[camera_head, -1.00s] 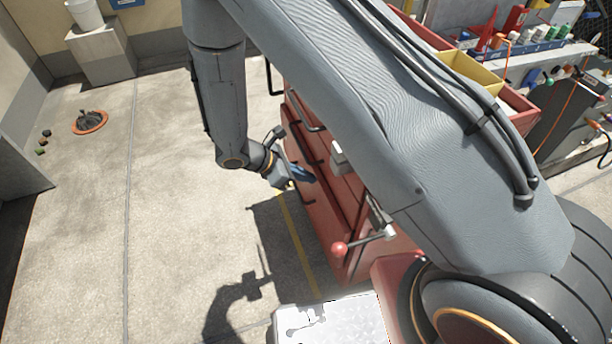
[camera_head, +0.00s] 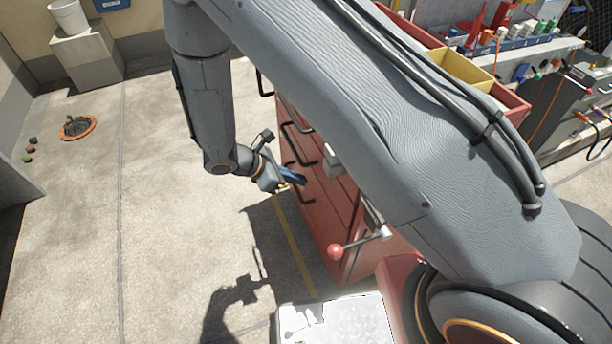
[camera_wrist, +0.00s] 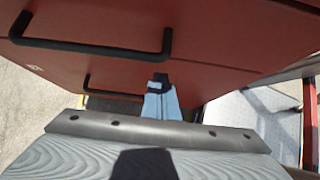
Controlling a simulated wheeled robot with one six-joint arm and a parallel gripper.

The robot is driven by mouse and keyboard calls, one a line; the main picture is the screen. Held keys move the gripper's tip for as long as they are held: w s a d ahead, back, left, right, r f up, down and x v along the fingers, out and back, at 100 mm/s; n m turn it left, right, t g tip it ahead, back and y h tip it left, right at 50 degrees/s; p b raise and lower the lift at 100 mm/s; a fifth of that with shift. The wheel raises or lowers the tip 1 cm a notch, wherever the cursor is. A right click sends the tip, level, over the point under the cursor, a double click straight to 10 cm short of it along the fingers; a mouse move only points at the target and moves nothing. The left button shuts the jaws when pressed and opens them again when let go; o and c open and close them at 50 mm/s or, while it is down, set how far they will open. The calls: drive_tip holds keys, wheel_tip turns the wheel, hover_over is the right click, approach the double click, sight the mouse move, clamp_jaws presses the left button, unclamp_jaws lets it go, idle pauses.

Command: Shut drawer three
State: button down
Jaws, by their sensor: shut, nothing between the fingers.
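A red drawer cabinet (camera_head: 335,225) stands under my arm in the head view, with several black bar handles on its front. The fronts look about flush there; my arm hides part of them. No drawer numbers are readable, so I cannot tell for sure which is drawer three. My gripper (camera_head: 298,180) is shut and empty, with its blue fingers at the lower drawer fronts. In the wrist view my gripper (camera_wrist: 161,82) points at the red front, near the right end of a lower handle (camera_wrist: 110,88). A wider handle (camera_wrist: 90,46) is above it. Contact is unclear.
A red-knobbed lever (camera_head: 336,252) sticks out near the cabinet's near end. Yellow and red bins (camera_head: 462,68) sit on top. A white bucket (camera_head: 68,15) stands on a grey block at the far left. The concrete floor left of the cabinet is mostly clear.

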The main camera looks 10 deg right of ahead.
drive_tip(key=v, duration=1)
drive_tip(key=shift+s+a+b, duration=0.15)
drive_tip(key=shift+a+b, duration=0.25)
drive_tip(key=shift+a, duration=0.15)
drive_tip(key=shift+s+f, duration=0.1)
